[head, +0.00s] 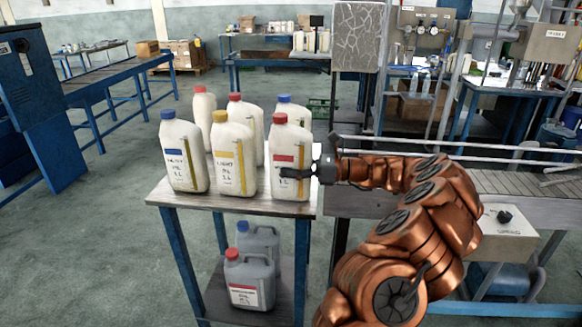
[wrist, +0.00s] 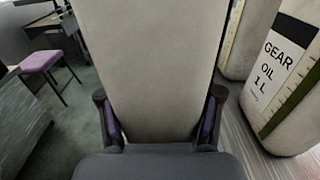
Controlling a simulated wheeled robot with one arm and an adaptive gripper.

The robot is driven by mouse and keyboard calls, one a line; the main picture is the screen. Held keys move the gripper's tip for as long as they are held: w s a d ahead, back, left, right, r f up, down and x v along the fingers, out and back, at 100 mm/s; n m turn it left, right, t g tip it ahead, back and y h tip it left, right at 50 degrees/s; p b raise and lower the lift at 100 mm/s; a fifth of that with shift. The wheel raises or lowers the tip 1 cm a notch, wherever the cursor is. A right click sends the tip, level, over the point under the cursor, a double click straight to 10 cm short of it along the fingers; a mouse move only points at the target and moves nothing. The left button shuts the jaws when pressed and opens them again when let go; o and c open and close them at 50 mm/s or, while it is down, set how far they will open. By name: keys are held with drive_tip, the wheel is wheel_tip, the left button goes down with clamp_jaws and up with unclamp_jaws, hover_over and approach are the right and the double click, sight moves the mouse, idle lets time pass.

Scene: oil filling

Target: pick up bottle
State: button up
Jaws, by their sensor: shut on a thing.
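Several cream oil bottles stand on a small table (head: 160,192). My gripper (head: 296,173) is at the front right bottle (head: 291,150), which has a red cap and a red label band. In the wrist view this bottle (wrist: 150,70) fills the middle, and my gripper (wrist: 160,130) is shut on it, with one finger on each side. The bottle is upright and appears to rest on the table top. Beside it stand a yellow-capped bottle (head: 231,140) and a blue-capped bottle (head: 182,150). Red- and blue-capped bottles stand behind. Gripper fingers partly cover the label.
A gear oil bottle (wrist: 285,80) stands close on the right in the wrist view. Grey jugs (head: 250,280) sit on the table's lower shelf. A conveyor (head: 390,185) with rails runs right of the table. Open floor (head: 110,240) lies to the left.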

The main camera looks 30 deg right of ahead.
clamp_jaws()
drive_tip(key=shift+r, duration=0.1)
